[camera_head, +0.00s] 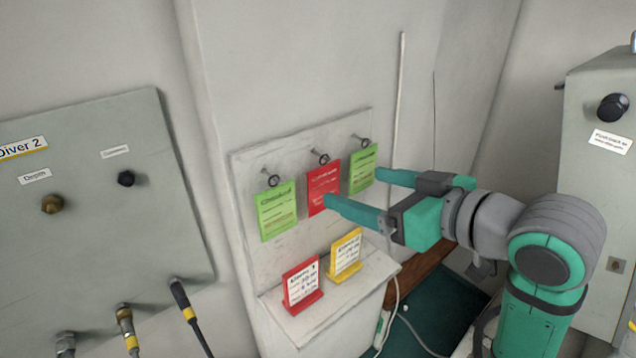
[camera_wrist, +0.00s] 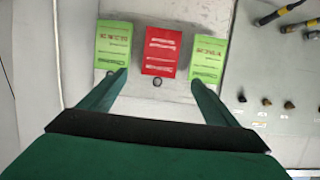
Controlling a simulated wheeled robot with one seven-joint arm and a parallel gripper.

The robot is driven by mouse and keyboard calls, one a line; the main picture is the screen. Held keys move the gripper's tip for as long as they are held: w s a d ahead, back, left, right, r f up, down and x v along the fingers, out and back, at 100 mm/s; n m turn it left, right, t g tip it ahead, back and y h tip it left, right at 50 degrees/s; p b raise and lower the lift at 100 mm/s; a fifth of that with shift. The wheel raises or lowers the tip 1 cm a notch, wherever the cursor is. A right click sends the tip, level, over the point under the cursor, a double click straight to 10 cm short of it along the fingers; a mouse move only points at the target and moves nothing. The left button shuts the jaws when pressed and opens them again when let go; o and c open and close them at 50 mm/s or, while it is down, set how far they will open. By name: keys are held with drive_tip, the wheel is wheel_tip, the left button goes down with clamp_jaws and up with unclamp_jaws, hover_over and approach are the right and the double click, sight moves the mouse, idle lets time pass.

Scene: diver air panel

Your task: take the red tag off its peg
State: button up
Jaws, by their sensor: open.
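The red tag (camera_head: 322,187) hangs from the middle peg (camera_head: 322,159) on a pale board, between two green tags. In the wrist view the red tag (camera_wrist: 161,52) appears upside down, centred beyond my fingers, with its peg end (camera_wrist: 157,81) just below it. My gripper (camera_head: 352,189) is open and reaches in from the right; in the wrist view its fingers (camera_wrist: 158,82) spread to either side of the red tag's line. In the head view one finger overlaps the red tag's lower right edge; I cannot tell whether it touches. Nothing is between the fingers.
Green tags hang at left (camera_head: 277,211) and right (camera_head: 363,170), close to the red tag. Below, a small shelf (camera_head: 330,304) holds a red card stand (camera_head: 301,284) and a yellow one (camera_head: 345,256). The Diver 2 panel (camera_head: 90,200) with knobs and hoses is at left.

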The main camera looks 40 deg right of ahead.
sight(325, 178)
drive_tip(key=x, duration=0.5)
drive_tip(key=shift+d+f, duration=0.1)
drive_tip(key=shift+f, duration=0.05)
drive_tip(key=shift+x, duration=1.95)
drive_tip(key=c, duration=1.1)
